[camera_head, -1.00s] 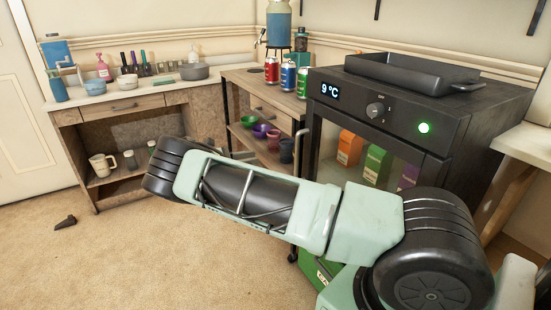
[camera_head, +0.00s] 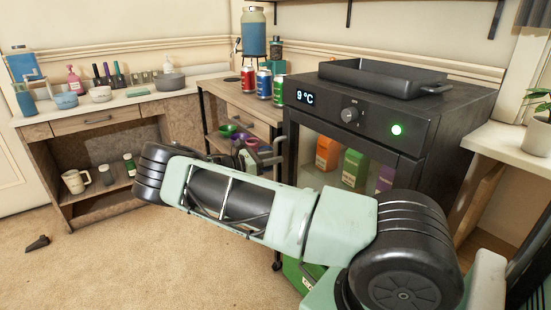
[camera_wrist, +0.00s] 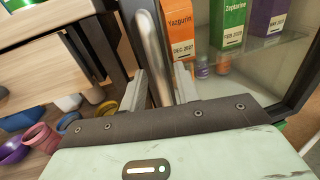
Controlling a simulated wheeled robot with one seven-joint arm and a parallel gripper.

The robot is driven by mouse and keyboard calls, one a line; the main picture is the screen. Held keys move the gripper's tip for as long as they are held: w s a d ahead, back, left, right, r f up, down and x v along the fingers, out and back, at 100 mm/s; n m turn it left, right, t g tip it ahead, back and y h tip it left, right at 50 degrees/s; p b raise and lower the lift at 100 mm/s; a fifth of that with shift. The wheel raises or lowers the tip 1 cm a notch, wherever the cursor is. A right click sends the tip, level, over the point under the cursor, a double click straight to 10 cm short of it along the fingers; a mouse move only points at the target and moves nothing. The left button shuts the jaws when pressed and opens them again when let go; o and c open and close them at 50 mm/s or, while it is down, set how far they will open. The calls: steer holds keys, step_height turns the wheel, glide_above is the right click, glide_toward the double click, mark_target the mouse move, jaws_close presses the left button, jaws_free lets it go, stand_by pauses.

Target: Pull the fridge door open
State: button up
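The fridge (camera_head: 395,130) is a black box with a "9 °C" display, a knob and a lit green light. Its glass door (camera_head: 328,178) looks shut, and cartons show behind the glass. The vertical metal handle (camera_head: 281,152) is at the door's left side, and it also shows in the wrist view (camera_wrist: 148,35). In the wrist view my gripper (camera_wrist: 160,82) is open, with one finger on each side of the handle. The handle runs between the fingers; whether either touches it is unclear. My arm hides the lower door in the head view.
A wooden cabinet (camera_head: 240,97) with cans on top and bowls on its shelf stands just left of the fridge. A black tray (camera_head: 380,77) lies on the fridge. A white-topped table (camera_head: 510,146) stands at right. The carpet (camera_head: 130,255) in front is mostly open.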

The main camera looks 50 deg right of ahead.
steer(key=shift+s+d, duration=0.25)
steer(key=shift+d, duration=0.35)
jaws_close()
